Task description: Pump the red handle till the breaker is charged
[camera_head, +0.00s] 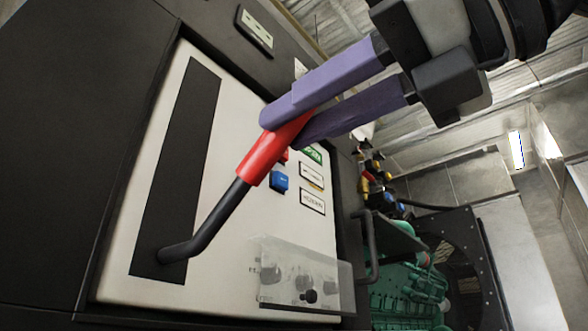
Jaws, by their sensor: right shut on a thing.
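The red handle (268,152) is the grip on a bent black lever (215,222). The lever comes out of the lower end of a dark slot (186,150) in the breaker's pale front panel (222,125). My right gripper (283,122) comes in from the upper right. Its two purple fingers are shut on the upper end of the red handle and hide that end. A blue button (279,181) and small label windows (312,201) sit right of the handle. The charge state cannot be read. My left gripper is not in view.
A clear cover (297,277) with dark knobs juts from the panel's lower right. A black pull handle (369,245) stands out on the cabinet edge. A green genset (405,275) and coloured connectors (375,180) lie beyond, at the right.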

